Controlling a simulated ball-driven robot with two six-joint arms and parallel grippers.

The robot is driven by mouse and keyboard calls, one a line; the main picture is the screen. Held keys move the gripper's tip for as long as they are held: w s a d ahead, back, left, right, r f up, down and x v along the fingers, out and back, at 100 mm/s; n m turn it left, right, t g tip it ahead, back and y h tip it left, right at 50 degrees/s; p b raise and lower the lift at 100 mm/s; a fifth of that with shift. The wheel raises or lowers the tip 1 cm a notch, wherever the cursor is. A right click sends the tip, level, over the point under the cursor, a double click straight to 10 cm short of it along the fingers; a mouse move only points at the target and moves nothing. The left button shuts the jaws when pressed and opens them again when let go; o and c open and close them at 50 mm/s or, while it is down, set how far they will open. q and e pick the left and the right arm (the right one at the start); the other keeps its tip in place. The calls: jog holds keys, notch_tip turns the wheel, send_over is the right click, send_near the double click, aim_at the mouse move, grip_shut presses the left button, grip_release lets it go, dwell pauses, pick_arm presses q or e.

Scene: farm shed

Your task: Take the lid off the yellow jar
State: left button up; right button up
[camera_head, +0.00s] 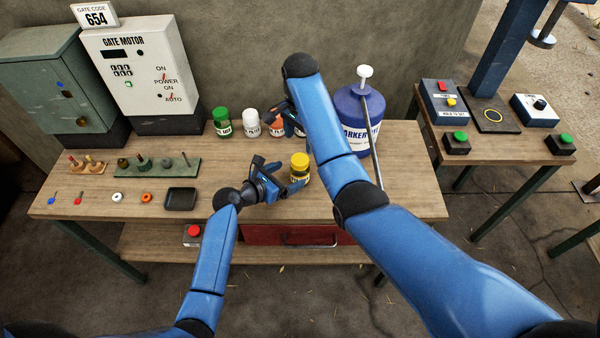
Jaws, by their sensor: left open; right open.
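The yellow jar (299,177) stands upright near the middle of the wooden bench. Its yellow lid (300,160) sits on top. My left gripper (287,177) is open, low at the jar's left side, with its fingers pointing towards the jar. I cannot tell whether the fingers touch it. My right gripper (290,113) is open above the back of the bench, behind the yellow jar and near the orange jar. My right arm partly hides that gripper.
A green jar (222,122), a white jar (250,123) and an orange jar (277,124) stand along the back. A large blue marker container (352,115) is right of my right forearm. A black tray (181,198) lies left of my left gripper. A red drawer (285,235) is below.

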aim_at(293, 173)
pick_arm(q)
jog(key=x, duration=0.3)
jog(key=shift+w+d, duration=0.15)
jog(key=shift+d, duration=0.2)
pick_arm(e)
jog(key=shift+s+r, duration=0.15)
jog(key=shift+s, duration=0.05)
pick_arm(q)
jog(key=shift+x, duration=1.25)
pick_arm(e)
jog(key=shift+w, duration=0.1)
pick_arm(q)
jog(key=shift+f, duration=0.1)
